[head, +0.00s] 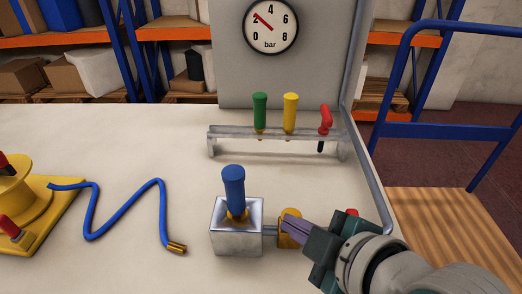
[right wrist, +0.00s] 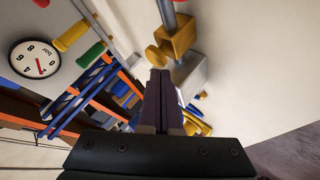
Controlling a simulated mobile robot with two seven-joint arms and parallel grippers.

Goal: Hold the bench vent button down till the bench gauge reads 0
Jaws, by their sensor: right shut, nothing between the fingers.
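The bench gauge (head: 271,26), a round white dial marked bar, hangs on the grey panel. Its red needle points close to the 2. It also shows in the right wrist view (right wrist: 35,58). A brass button (right wrist: 157,57) sits on a brass block (right wrist: 180,36), beside the metal valve block (head: 237,238) with the blue handle (head: 233,186). My right gripper (head: 287,218) is shut and empty, its fingertips at the button and partly hiding it. I cannot tell whether they touch or press it. My left gripper is out of view.
A rack (head: 225,133) holds green, yellow and red-handled tools behind the valve. A blue hose (head: 92,210) with a brass end lies at left beside a yellow reel (head: 20,190).

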